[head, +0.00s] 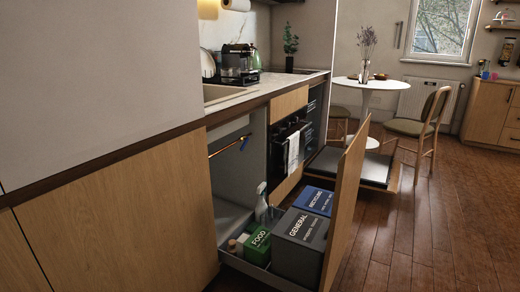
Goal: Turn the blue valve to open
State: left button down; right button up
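A small blue valve handle (246,142) shows inside the open cabinet under the sink. It sits at the right end of a thin copper-coloured pipe (226,148) that slants up along the cabinet's inner wall. The handle looks tilted, but it is too small to tell how far it is turned. Neither of my grippers is in view.
A drawer (345,200) is pulled out below the valve, holding a grey bin (300,245), a blue bin (315,200), a green box (257,243) and a spray bottle (261,205). Another low drawer (352,166) stands open beyond. The wooden floor (430,235) at right is clear.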

aim_at(247, 139)
jog(key=i+l+z, duration=0.25)
jog(key=i+z, duration=0.2)
jog(key=i, duration=0.45)
jog(key=i+z, duration=0.5)
jog(key=i, duration=0.35)
